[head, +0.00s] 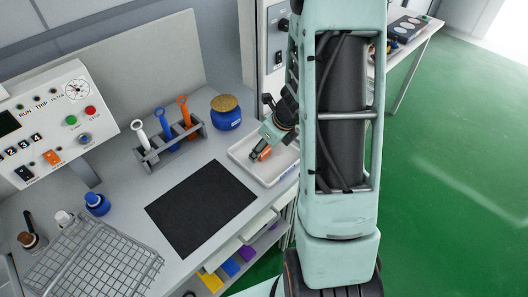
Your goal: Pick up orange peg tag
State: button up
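An orange ring-topped peg (185,113) stands upright in a grey rack (173,150), at the right end of a row with a blue and a white one. My gripper (259,154) is low over a white tray (243,154) to the right of the rack, apart from the rack. A small orange piece (265,153) shows at my gripper's fingertips. I cannot tell whether it is held, lies in the tray, or is part of the gripper. The fingers are small and partly hidden, so their opening is unclear. My arm hides part of the tray's right side.
A blue jar with a tan lid (226,112) stands behind the tray. A black mat (202,208) lies in front of the rack. A wire basket (95,262) and small bottles (97,203) are at the left. A control panel (50,125) stands at the back left.

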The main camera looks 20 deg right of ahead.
jog(key=shift+f, duration=0.3)
jog(key=c, duration=1.2)
jog(key=shift+o, duration=0.2)
jog(key=shift+r, duration=0.1)
jog(key=shift+w+r+p, duration=0.1)
jog(key=shift+r+p, duration=0.2)
jog(key=shift+r, duration=0.25)
notch_tip(320, 180, up, 3)
jog(key=shift+a+f+p, duration=0.1)
jog(key=shift+f+p, duration=0.05)
jog(key=shift+p, duration=0.3)
jog(key=s+a+r+p, duration=0.4)
jog(key=s+a+r, duration=0.5)
jog(key=a, duration=0.1)
jog(key=shift+s+a, duration=0.15)
jog(key=shift+a, duration=0.1)
